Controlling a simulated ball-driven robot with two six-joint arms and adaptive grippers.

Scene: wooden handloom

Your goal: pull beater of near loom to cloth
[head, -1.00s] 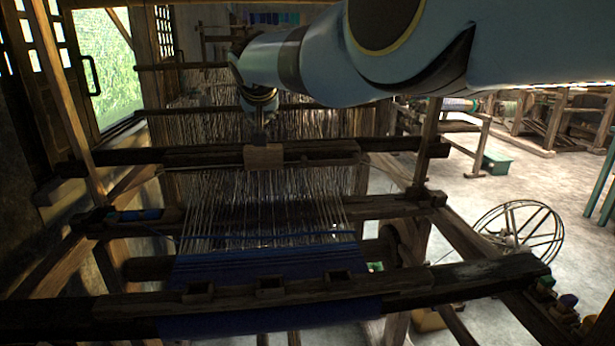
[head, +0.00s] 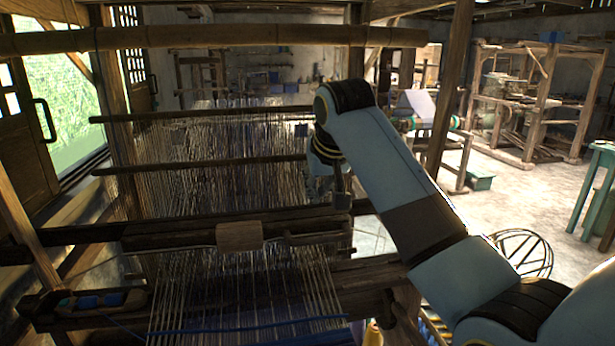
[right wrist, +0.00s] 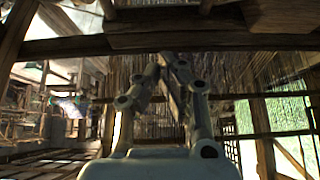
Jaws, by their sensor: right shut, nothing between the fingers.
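The near loom's beater is a dark wooden beam (head: 170,235) lying across the pale warp threads, with a lighter wooden block (head: 239,236) at its middle. A strip of blue cloth (head: 240,338) shows at the bottom edge; the rest of it is out of frame. A stretch of bare warp lies between beater and cloth. My right gripper (head: 342,203) is shut and empty, to the right of the block, near the beater's right part; I cannot tell if it touches the wood. Its closed fingers (right wrist: 170,65) also show in the right wrist view. My left gripper is not in view.
A loom post (head: 449,90) stands right of my right arm, and a bamboo bar (head: 210,38) crosses overhead. A spoked wheel (head: 523,252) is partly hidden behind my arm. A holder with blue pieces (head: 95,300) sits at the left. Open floor lies at the right.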

